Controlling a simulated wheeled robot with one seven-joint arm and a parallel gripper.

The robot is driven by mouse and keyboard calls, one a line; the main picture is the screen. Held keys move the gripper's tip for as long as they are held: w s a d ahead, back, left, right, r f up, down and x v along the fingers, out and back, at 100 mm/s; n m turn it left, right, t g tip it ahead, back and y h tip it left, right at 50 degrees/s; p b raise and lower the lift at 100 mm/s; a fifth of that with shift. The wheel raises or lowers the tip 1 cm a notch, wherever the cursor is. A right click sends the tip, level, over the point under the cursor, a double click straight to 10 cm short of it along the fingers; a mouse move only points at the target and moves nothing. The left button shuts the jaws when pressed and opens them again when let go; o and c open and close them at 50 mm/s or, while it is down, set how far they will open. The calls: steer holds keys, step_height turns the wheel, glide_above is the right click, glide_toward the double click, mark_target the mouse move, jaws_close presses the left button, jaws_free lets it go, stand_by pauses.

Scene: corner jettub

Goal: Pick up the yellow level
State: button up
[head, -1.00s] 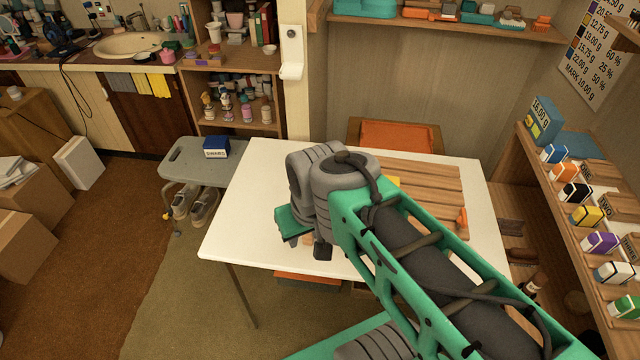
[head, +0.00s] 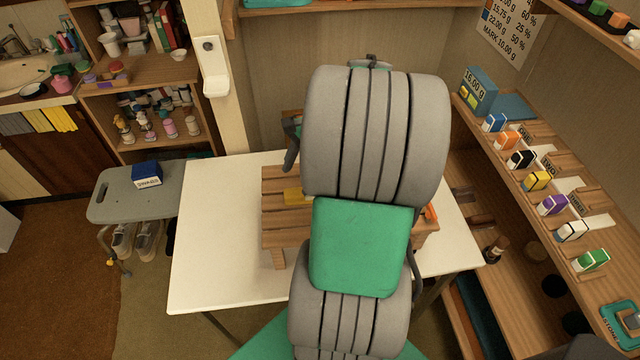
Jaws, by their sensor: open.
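A small yellow block (head: 295,196), which looks like part of the yellow level, lies on the slatted wooden rack (head: 280,238) on the white table. Its right side is hidden behind my arm, so its full length cannot be seen. My gripper (head: 291,148) is mostly hidden behind the large grey joint of my arm. Only a grey finger-like part and a bit of green show at the joint's left edge, above and beyond the yellow piece. I see no contact between them. The jaws are open, and nothing shows held.
The white table (head: 215,235) is bare left of the rack. An orange item (head: 430,213) sits at the rack's right. A grey stool (head: 115,197) with a blue box (head: 147,174) stands left. A wooden shelf (head: 540,245) with several coloured boxes lines the right wall.

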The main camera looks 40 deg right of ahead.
steer(key=s+d+m, duration=0.1)
steer(key=d+m, duration=0.1)
steer(key=s+d+m+y, duration=0.1)
steer(key=s+d+m, duration=0.1)
steer(key=d, duration=0.1)
steer(key=s+d+f+m+t, duration=0.1)
steer(key=s+d+m, duration=0.1)
steer(key=shift+d+m+p, duration=0.3)
steer(key=shift+d+p, duration=0.1)
steer(key=x, duration=0.7)
steer(key=shift+w+f, duration=0.1)
steer(key=shift+f, duration=0.2)
jaws_close()
